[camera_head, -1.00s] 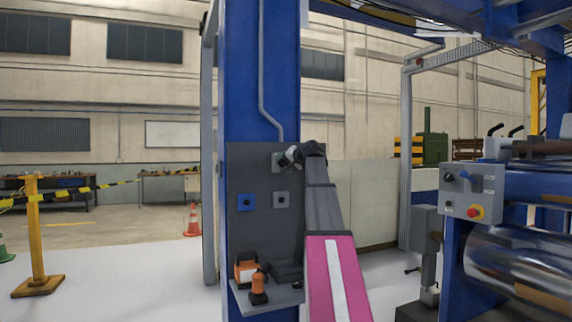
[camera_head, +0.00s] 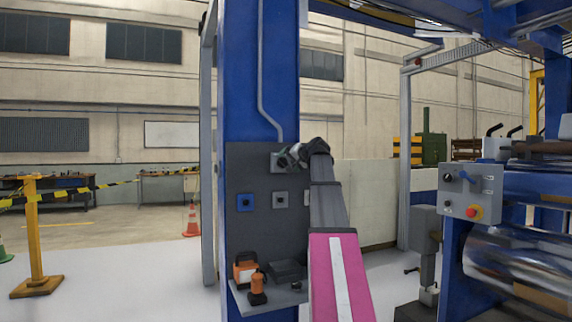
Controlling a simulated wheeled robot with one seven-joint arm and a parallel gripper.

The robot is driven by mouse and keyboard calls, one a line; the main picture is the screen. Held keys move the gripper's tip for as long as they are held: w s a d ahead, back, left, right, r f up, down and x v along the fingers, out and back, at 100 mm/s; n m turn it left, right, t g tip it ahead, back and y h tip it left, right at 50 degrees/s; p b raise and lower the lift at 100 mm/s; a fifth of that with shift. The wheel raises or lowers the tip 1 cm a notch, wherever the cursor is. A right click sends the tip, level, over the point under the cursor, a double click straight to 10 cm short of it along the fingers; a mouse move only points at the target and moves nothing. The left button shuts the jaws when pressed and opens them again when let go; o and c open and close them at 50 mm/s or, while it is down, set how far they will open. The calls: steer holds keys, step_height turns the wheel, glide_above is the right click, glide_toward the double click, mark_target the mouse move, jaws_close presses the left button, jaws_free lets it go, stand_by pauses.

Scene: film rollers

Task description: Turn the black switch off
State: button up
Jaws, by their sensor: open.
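A dark panel (camera_head: 258,176) on the blue column carries several small square switch plates. The upper plate (camera_head: 277,163) is grey, and my gripper (camera_head: 291,158) is right at its right side, covering part of it. A dark knob shows there; its exact colour and position are too small to tell. Below are a blue plate (camera_head: 246,203) and a grey plate (camera_head: 280,200), both with dark knobs. Another grey plate (camera_head: 307,198) shows partly beside my arm. My gripper is open and points left; whether it touches the upper switch cannot be told.
A small shelf (camera_head: 270,303) under the panel holds an orange-and-black item (camera_head: 245,269), an orange one (camera_head: 257,289) and a dark box (camera_head: 287,271). A grey control box (camera_head: 470,192) on the roller machine stands at the right.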

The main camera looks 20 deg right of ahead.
steer(key=v, duration=0.7)
steer(key=shift+s, duration=0.1)
